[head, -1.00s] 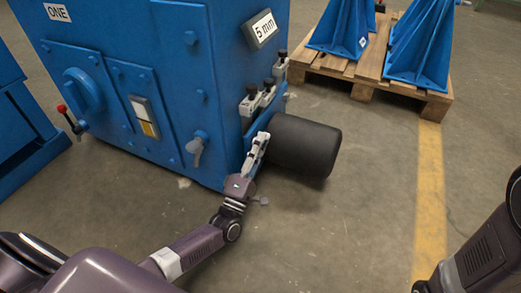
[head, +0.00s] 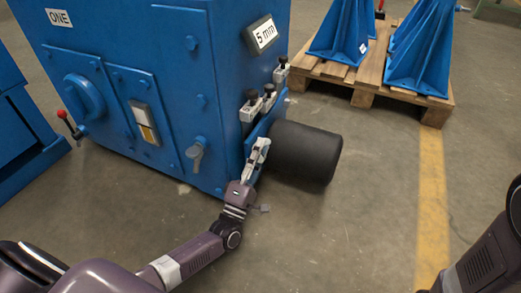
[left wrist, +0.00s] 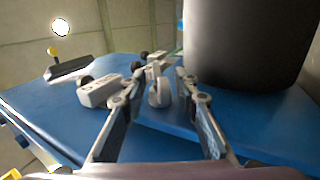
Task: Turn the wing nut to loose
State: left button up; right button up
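My left gripper (head: 262,145) is at the right side of the blue machine (head: 120,60), beside the black roller (head: 306,152). In the left wrist view its two fingers (left wrist: 161,76) are apart, with a small grey rounded piece (left wrist: 158,95) between them. This piece looks like the wing nut; I cannot tell whether a finger touches it. The gripper hides that spot in the head view. My right gripper is out of view.
Pale clamps with black knobs (head: 258,104) line the machine's side close above my gripper. The black roller (left wrist: 245,45) stands close on the right in the left wrist view. A pallet (head: 340,77) with blue stands is at the back right. The floor in front is clear.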

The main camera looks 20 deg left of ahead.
pick_arm(q)
jog(key=v, duration=1.2)
